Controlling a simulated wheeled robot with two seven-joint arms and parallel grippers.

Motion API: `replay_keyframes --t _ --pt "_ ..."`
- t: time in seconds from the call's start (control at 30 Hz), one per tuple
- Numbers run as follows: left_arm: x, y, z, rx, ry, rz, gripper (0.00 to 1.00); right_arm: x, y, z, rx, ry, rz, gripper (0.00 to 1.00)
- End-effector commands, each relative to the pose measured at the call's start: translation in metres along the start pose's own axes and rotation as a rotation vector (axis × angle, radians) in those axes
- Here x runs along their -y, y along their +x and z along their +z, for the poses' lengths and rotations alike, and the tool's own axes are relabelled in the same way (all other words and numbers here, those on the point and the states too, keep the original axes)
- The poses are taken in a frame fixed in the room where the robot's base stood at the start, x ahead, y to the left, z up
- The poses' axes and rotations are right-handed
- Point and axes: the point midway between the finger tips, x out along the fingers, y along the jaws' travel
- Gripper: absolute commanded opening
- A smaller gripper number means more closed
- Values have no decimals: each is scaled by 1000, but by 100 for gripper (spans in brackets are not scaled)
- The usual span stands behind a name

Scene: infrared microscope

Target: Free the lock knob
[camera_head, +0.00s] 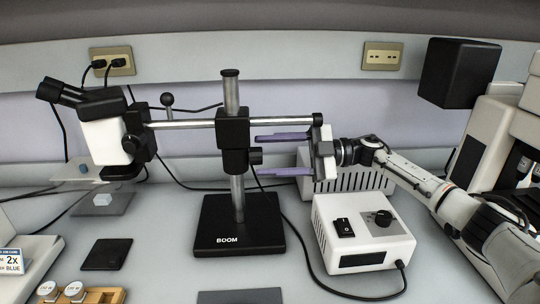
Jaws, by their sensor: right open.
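A boom stand has a black base (241,226) marked BOOM, an upright metal post (231,95) and a black clamp block (232,128). A small dark knob (256,157) sticks out from the right side of the clamp's lower part; I cannot tell for sure that it is the lock knob. My right gripper (260,155) comes in from the right with purple fingers open, one above and one below the knob's height. Its fingertips are close to the knob; I cannot tell whether they touch. My left gripper is not in view.
A microscope head (103,138) hangs at the left end of the horizontal boom (185,124). A white control box (362,238) with a dial stands below my right arm. A ball-topped black knob (166,100) rises behind the boom. Cables cross the table.

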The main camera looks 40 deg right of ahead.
Motion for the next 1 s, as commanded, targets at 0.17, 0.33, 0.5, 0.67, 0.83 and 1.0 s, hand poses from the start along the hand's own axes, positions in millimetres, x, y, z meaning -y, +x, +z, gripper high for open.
replay_keyframes --t 0.17,0.33,0.5,0.67,0.83,1.0 --pt "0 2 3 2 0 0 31 0 -17 2 5 1 1 51" --pt "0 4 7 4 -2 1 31 1 -51 2 7 1 1 51" --pt "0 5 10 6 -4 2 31 0 -82 1 4 0 1 51" --pt "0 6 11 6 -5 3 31 0 -99 1 3 0 0 51" --pt "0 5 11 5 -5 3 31 0 -104 0 1 -1 0 51" --pt "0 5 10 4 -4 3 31 0 -103 0 0 -1 0 51"
